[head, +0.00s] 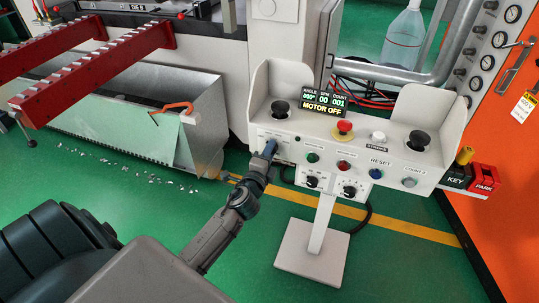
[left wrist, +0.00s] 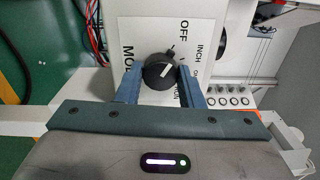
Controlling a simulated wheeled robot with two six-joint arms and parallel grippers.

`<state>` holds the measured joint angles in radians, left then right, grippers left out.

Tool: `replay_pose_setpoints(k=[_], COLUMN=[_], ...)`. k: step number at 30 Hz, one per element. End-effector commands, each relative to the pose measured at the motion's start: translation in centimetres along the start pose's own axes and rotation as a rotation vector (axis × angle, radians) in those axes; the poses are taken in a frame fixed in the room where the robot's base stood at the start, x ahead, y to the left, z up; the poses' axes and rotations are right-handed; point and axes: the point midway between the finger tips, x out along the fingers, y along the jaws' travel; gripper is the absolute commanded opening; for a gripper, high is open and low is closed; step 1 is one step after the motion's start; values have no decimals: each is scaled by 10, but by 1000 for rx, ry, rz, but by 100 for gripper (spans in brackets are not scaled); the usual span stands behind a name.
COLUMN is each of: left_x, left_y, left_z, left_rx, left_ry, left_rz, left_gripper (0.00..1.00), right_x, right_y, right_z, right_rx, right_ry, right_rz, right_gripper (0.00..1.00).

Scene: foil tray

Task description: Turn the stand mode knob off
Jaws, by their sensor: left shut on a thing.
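The control stand (head: 385,155) is a pale box on a post with a display reading "MOTOR OFF". My left gripper (head: 268,150) reaches its front panel at the left end and hides the knob there in the head view. In the left wrist view the mode knob (left wrist: 159,73) is black and round with a white pointer line, on a white plate (left wrist: 140,40) marked OFF, INCH and partly hidden words. The pointer slants up and right, seemingly toward INCH rather than OFF. My left gripper's blue fingers (left wrist: 161,85) are on both sides of the knob, shut on it. My right gripper is not in view.
The panel also carries a red mushroom button (head: 344,127), two lower black knobs (head: 312,182) (head: 349,192) and several coloured buttons. A metal bin (head: 190,120) and red rails (head: 95,75) stand at left.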

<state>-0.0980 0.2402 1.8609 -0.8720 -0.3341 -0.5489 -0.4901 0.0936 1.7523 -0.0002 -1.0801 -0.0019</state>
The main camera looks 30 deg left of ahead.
Motion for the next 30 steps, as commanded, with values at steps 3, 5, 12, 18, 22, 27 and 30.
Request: replay_pose_setpoints(k=[3, 5, 12, 18, 22, 27, 30], left_x=[0, 0, 0, 0, 0, 0, -4], left_y=[1, 1, 0, 0, 0, 0, 1], left_z=[0, 0, 0, 0, 0, 0, 0], left_rx=[-17, -22, -26, -25, -25, -24, -24], left_ry=[-1, -1, -1, -1, -1, -1, -1], left_rz=[1, 1, 1, 1, 1, 1, 1], left_gripper=[11, 11, 11, 46, 56, 56, 56], right_x=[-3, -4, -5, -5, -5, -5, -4], right_y=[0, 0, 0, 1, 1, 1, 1], right_z=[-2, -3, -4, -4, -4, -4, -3], right_rx=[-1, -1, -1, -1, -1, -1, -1], right_ry=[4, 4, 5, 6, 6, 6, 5], right_rz=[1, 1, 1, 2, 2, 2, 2], right_gripper=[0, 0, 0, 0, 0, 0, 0])
